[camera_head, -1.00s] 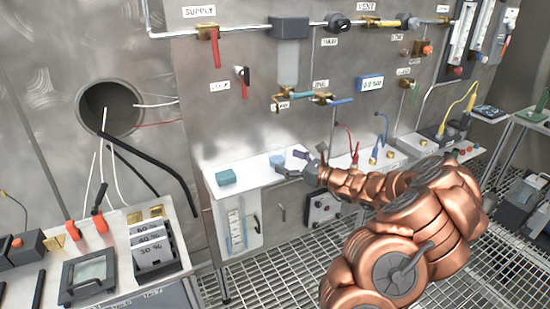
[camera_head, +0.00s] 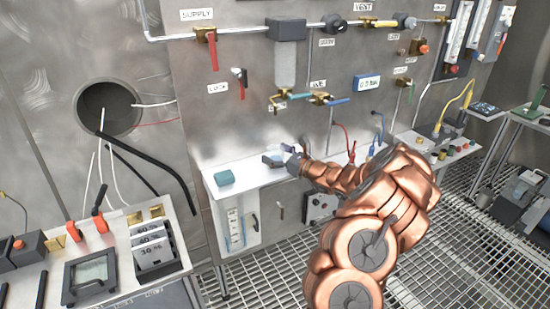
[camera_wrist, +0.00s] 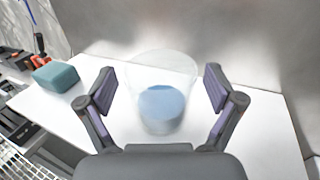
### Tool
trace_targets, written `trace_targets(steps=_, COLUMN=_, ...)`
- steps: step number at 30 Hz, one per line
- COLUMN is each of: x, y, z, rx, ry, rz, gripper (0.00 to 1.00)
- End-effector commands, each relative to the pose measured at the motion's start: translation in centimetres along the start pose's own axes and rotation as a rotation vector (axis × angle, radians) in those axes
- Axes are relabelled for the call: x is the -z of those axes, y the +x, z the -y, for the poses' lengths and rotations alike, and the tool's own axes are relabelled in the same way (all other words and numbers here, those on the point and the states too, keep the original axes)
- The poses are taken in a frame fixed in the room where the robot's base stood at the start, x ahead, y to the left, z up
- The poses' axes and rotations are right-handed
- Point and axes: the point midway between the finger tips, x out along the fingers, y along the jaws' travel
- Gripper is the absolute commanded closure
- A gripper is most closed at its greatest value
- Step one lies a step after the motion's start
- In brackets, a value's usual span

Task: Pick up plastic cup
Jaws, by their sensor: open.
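A clear plastic cup (camera_wrist: 163,92) with a blue patch at its lower part stands upright on the white shelf (camera_wrist: 262,130). In the wrist view my gripper (camera_wrist: 160,88) is open, with one finger on each side of the cup and a gap showing on both sides. In the head view my gripper (camera_head: 275,158) is over the white shelf (camera_head: 247,183), and the cup there is hard to make out beside the fingers.
A teal block (camera_head: 224,178) lies on the shelf left of my gripper; it also shows in the wrist view (camera_wrist: 55,77). The steel panel (camera_head: 230,130) with valves and pipes rises behind the shelf. A console (camera_head: 110,265) stands at front left.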

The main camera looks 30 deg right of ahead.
Motion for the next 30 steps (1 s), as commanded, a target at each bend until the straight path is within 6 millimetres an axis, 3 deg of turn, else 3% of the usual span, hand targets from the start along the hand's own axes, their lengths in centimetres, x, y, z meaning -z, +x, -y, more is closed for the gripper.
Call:
trace_targets(steps=7, x=0.05, y=0.13, z=0.00, rx=0.000, ry=0.000, rz=-0.001, gripper=0.08)
trace_targets(steps=27, x=0.06, y=0.11, z=0.01, rx=0.000, ry=0.000, rz=-0.001, gripper=0.78)
trace_targets(steps=30, x=0.06, y=0.11, z=0.00, rx=0.000, ry=0.000, rz=-0.001, gripper=0.78)
